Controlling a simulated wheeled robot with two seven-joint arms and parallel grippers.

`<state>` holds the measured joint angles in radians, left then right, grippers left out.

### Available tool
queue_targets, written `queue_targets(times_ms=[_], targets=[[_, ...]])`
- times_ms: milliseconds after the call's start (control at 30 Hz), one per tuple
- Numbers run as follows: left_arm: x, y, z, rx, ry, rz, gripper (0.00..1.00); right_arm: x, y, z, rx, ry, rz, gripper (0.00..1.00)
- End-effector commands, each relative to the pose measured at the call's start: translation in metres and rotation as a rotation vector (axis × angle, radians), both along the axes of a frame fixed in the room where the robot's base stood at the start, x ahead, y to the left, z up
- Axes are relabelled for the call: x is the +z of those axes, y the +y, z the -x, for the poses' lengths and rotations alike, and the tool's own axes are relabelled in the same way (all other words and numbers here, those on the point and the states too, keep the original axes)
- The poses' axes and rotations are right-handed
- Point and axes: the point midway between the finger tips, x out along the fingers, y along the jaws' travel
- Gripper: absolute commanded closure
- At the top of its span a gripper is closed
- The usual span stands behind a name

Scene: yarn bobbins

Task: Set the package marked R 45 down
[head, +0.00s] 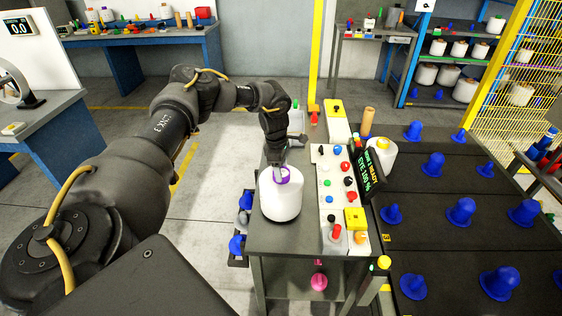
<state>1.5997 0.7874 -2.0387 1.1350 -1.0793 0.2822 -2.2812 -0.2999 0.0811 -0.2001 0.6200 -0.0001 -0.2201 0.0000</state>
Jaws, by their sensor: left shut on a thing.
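A white yarn bobbin (280,203) with a purple core is at the left part of the dark grey bench top (300,238). My left gripper (280,174) points down into its top and is shut on it at the core. The bobbin is upright; I cannot tell whether its base touches the bench top. No R 45 marking is readable on it. My right gripper is not in view.
A control panel (328,188) with coloured buttons and a dark display (363,166) stand just right of the bobbin. Another white bobbin (379,160) is behind the display. Blue pegs (461,212) rise from the dark surface at the right. Bare bench top lies in front of the bobbin.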

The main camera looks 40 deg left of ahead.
Motion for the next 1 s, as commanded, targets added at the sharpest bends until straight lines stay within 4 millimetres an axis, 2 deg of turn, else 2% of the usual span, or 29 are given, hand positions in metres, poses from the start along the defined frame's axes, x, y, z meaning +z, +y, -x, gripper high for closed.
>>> queue_targets(times_ms=[33,100,500,533,700,1000], targets=[[0.000,-0.001,-0.002,0.000,-0.004,0.001,1.00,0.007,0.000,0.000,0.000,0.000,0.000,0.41],[-0.005,-0.001,-0.002,0.000,-0.007,0.002,1.00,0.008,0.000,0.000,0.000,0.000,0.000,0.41],[-0.011,-0.001,-0.002,0.001,-0.007,0.002,1.00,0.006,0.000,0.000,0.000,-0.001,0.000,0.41],[-0.012,0.000,-0.001,0.000,-0.003,0.001,0.43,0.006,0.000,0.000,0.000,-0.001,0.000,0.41],[-0.012,0.000,-0.001,-0.001,-0.003,0.001,0.23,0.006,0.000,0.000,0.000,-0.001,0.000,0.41],[-0.008,0.000,-0.001,-0.001,-0.004,0.001,0.23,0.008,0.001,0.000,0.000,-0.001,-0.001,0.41]])
